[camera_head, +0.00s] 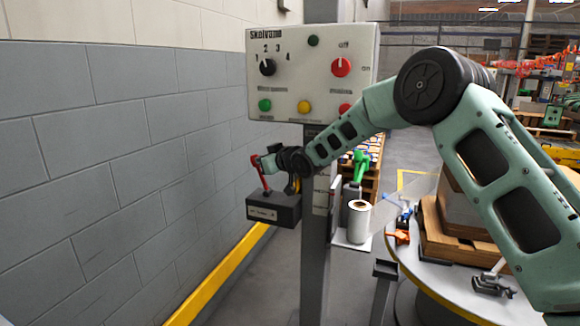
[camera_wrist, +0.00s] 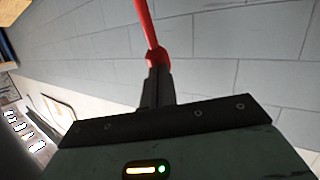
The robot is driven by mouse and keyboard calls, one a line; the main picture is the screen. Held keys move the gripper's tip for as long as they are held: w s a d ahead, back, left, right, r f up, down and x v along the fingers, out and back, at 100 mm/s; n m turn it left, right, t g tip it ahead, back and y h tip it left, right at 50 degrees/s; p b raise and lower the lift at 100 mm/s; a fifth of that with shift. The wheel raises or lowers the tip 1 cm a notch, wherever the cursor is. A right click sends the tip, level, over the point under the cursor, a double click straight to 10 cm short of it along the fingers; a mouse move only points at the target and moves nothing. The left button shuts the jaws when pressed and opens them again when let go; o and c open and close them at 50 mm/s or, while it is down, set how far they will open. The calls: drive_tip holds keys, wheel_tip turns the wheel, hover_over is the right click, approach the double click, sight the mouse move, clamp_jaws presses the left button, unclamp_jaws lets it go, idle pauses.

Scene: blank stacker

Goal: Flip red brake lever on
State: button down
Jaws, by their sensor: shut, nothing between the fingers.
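The red brake lever (camera_head: 262,175) stands up from a dark box (camera_head: 273,208) fixed to the grey post below the control panel. It leans slightly left in the head view. My gripper (camera_head: 273,158) is at the lever's upper part, just right of it. In the wrist view the lever (camera_wrist: 146,25) runs up from just beyond my gripper's dark fingertips (camera_wrist: 156,68). The fingers are shut together with nothing between them. I cannot tell whether they touch the lever. My wrist hides part of the area behind it in the head view.
A control panel (camera_head: 312,75) with knobs and buttons is above my wrist. A grey block wall (camera_head: 110,150) is at left. A white roll (camera_head: 359,220) stands on a bracket right of the post (camera_head: 314,260). A round table (camera_head: 450,292) with boxes is at right.

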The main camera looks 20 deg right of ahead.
drive_tip(key=shift+w+a+p, duration=0.3)
drive_tip(key=shift+a, duration=0.15)
drive_tip(key=shift+a+r, duration=0.1)
drive_tip(key=shift+a, duration=0.05)
idle(0.3)
